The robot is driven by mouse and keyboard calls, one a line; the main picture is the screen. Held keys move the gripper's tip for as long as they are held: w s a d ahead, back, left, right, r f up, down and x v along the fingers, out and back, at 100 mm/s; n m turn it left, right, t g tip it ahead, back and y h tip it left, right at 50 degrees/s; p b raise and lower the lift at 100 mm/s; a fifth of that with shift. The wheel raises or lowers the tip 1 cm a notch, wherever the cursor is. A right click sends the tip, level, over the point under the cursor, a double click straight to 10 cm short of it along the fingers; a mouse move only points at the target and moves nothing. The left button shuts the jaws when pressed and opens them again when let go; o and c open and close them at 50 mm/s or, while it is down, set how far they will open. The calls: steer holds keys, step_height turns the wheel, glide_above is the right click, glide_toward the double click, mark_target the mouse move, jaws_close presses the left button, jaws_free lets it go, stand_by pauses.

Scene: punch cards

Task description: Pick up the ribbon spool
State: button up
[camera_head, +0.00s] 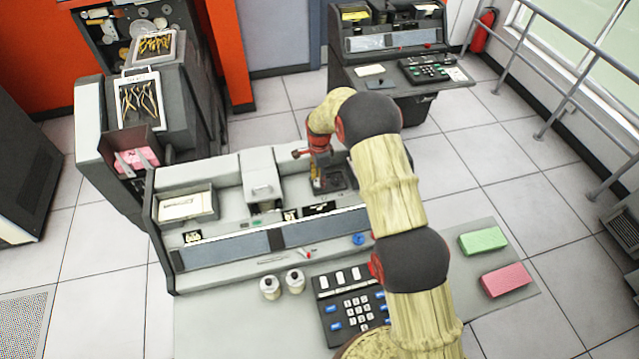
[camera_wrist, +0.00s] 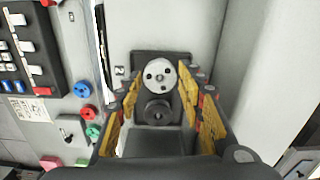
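In the wrist view, a silver round disc with small holes (camera_wrist: 157,76), which looks like the ribbon spool, sits in a dark recess of the grey machine. A dark round spool or hub (camera_wrist: 157,113) lies right beside it, nearer the bottom of the picture. My gripper (camera_wrist: 165,88) is open, its yellow-padded fingers to the left and right of both discs. I see no clear contact. In the head view, my gripper (camera_head: 317,184) points down over the machine's dark recess (camera_head: 338,177); the discs cannot be made out there.
The grey keypunch machine (camera_head: 230,225) has a raised block (camera_head: 261,177) left of my gripper. A light wall panel stands close right in the wrist view.

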steer(key=shift+f, duration=0.5)
steer(key=shift+c, duration=0.4)
steer(key=c, duration=0.6)
steer(key=shift+o, duration=0.2)
